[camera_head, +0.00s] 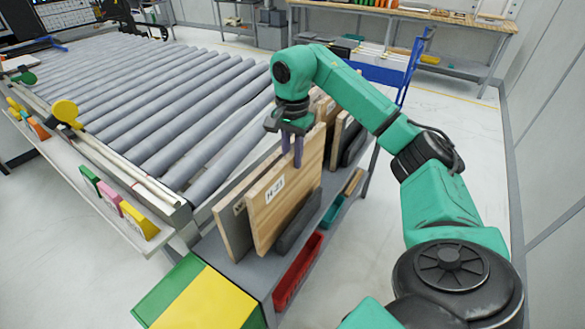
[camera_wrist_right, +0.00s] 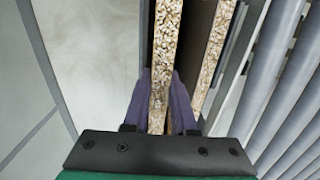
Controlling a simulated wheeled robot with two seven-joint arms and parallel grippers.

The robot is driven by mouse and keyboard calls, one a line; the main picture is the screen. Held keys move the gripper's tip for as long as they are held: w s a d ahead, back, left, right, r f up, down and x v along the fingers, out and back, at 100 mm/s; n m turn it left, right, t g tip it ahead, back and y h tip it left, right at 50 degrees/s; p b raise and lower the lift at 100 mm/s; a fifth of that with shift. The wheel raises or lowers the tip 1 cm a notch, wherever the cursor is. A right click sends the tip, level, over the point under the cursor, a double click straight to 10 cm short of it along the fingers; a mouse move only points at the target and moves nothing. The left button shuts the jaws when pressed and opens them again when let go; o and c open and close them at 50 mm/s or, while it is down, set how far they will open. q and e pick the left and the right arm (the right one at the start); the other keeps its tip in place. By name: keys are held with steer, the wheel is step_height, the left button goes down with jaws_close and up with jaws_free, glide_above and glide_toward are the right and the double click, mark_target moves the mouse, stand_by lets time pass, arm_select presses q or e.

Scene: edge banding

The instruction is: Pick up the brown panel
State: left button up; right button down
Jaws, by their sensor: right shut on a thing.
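The brown panel (camera_head: 285,200) has light wood grain and a white label on its face. It stands upright on edge on the grey rack. My right gripper (camera_head: 292,150) is above its top edge with the fingers pointing down, shut on the panel. In the right wrist view, the two purple fingers (camera_wrist_right: 163,105) lie on either side of the panel's speckled chipboard edge (camera_wrist_right: 164,50). The lower part of the panel's grip area is hidden by the gripper body in that view. My left gripper is not in view.
A darker panel (camera_head: 231,225) stands close beside the held one, and its edge shows in the wrist view (camera_wrist_right: 213,55). More panels (camera_head: 341,135) stand behind. The roller conveyor (camera_head: 165,100) lies to the left. A red bin (camera_head: 297,272) is on the shelf below.

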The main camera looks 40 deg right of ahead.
step_height(320, 180, up, 16)
steer(key=p, duration=0.8)
steer(key=shift+f, duration=0.25)
steer(key=shift+f, duration=0.1)
